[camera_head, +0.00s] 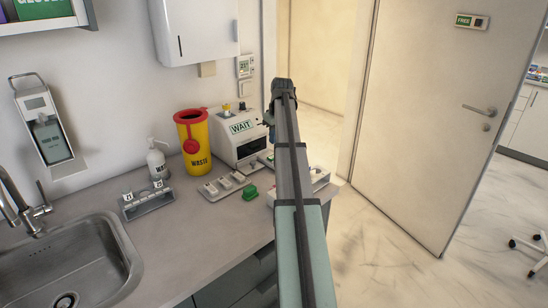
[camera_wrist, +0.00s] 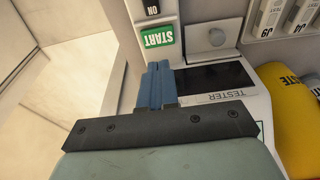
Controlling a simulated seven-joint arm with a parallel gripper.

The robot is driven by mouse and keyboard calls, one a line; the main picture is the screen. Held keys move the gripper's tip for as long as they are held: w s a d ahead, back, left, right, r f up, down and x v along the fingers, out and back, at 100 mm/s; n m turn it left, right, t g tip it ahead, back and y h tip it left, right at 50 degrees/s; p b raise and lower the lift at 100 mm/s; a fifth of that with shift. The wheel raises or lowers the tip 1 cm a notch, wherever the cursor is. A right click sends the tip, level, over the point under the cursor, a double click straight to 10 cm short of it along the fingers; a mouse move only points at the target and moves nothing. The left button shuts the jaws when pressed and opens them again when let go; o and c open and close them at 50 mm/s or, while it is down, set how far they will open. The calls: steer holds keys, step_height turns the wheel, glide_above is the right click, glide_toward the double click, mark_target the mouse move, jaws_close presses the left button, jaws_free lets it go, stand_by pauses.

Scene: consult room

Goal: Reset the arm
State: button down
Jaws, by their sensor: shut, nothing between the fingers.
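My arm stretches away across the right end of the counter in the head view, with my gripper (camera_head: 268,120) at its far end beside the tester (camera_head: 226,143). The tester is a white box with a dark front and a green WAIT sign. In the wrist view my gripper (camera_wrist: 156,84) has its blue fingers together with nothing between them. The fingertips are close to a green START label (camera_wrist: 157,37) in the picture; I cannot tell whether they touch anything. The tester's dark panel (camera_wrist: 213,77) is to the right of the fingers.
A sink (camera_head: 75,262) is at left. A door (camera_head: 440,110) and open floor are at right.

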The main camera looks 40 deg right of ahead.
steer(key=shift+r, duration=0.45)
